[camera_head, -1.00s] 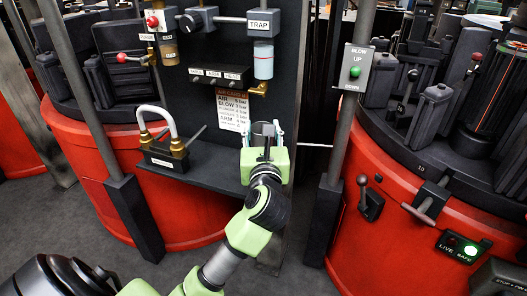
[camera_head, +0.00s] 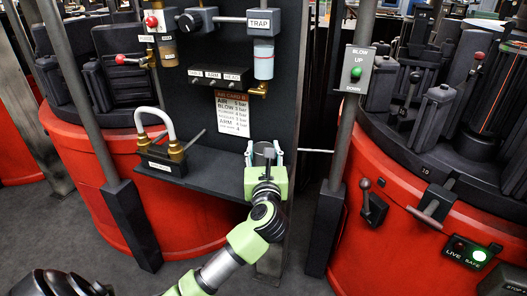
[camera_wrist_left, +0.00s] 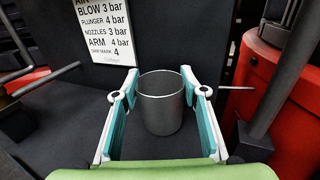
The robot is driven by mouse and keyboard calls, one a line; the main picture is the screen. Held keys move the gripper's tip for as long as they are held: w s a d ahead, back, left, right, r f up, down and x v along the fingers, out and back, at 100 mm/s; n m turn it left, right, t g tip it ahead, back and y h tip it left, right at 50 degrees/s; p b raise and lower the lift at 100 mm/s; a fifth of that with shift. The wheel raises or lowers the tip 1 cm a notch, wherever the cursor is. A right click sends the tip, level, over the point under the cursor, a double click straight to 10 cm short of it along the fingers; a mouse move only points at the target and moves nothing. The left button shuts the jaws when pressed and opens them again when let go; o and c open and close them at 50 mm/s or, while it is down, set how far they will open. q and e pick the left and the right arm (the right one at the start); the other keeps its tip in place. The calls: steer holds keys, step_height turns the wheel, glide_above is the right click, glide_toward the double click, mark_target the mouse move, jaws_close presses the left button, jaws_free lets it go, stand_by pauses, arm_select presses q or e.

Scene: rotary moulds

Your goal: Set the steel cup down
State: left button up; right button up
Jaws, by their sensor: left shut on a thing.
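The steel cup (camera_wrist_left: 162,108) is an open, upright grey cup between the two teal-padded fingers of my left gripper (camera_wrist_left: 160,80) in the wrist view. The gripper is shut on it, one finger on each side. In the head view the cup (camera_head: 264,151) shows only partly between the fingertips of the left gripper (camera_head: 264,155), at the right end of a dark shelf (camera_head: 215,180). I cannot tell whether the cup's base touches the shelf. My right gripper is not in view.
A block with a looped hose (camera_head: 163,164) stands on the shelf's left part. Behind the cup is a dark panel with a printed sign (camera_head: 232,113). A grey post (camera_head: 340,130) with a green button stands to the right, before a red drum (camera_head: 385,240).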

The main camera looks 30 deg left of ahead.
arm_select(q)
steer(key=o, duration=1.2)
steer(key=shift+f, duration=0.15)
